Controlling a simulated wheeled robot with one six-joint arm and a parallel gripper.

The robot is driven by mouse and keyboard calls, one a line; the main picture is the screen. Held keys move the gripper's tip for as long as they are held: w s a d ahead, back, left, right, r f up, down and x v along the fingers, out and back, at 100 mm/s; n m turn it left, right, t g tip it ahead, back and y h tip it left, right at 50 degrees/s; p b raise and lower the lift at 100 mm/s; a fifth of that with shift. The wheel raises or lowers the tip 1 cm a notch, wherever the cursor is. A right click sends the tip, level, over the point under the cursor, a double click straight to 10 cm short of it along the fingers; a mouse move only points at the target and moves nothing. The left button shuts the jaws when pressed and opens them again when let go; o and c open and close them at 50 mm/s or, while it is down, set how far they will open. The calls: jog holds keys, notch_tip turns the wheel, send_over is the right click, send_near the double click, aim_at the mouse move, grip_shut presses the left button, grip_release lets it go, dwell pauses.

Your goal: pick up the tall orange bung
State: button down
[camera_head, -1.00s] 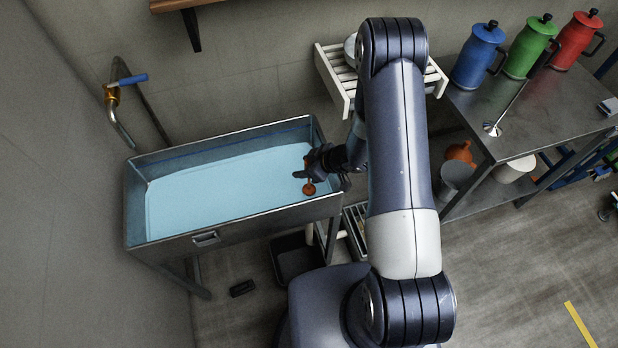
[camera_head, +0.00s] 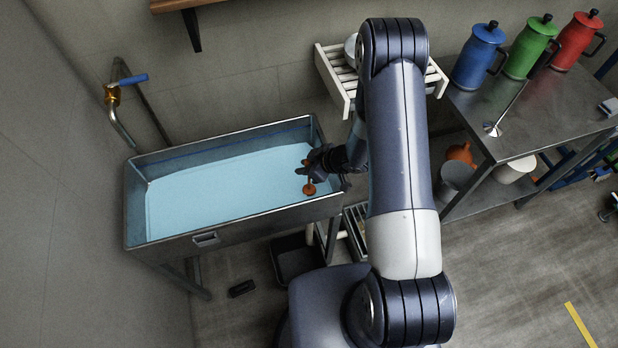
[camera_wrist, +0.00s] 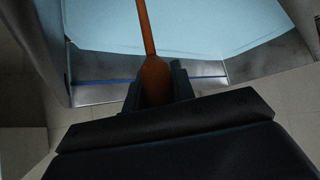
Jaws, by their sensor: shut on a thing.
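The tall orange bung (camera_head: 309,188) is at the right end of the metal tank (camera_head: 208,240), which holds pale blue liquid. My gripper (camera_head: 310,170) is over that end of the tank and shut on the bung. In the wrist view, the orange bung (camera_wrist: 155,75) runs up from between the jaws of my gripper (camera_wrist: 158,88) as a thin stem that widens towards the jaws. The jaws hide part of it. I cannot tell whether its far end touches the tank floor.
A tap with a blue handle (camera_head: 134,80) is on the wall at left. A slatted white rack (camera_head: 342,80) stands behind my arm. A metal table (camera_head: 530,120) at right carries blue, green and red cans. A dark bin (camera_head: 296,262) is below the tank.

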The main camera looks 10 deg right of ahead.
jog(key=shift+r, duration=0.1)
notch_tip(320, 180, up, 10)
jog(key=shift+f+p, duration=0.2)
jog(key=shift+p, duration=0.1)
notch_tip(320, 180, up, 7)
jog(key=p, duration=0.6)
jog(key=shift+p, duration=0.3)
dwell(0.4)
jog(key=shift+r+b, duration=0.3)
jog(key=shift+r, duration=1.15)
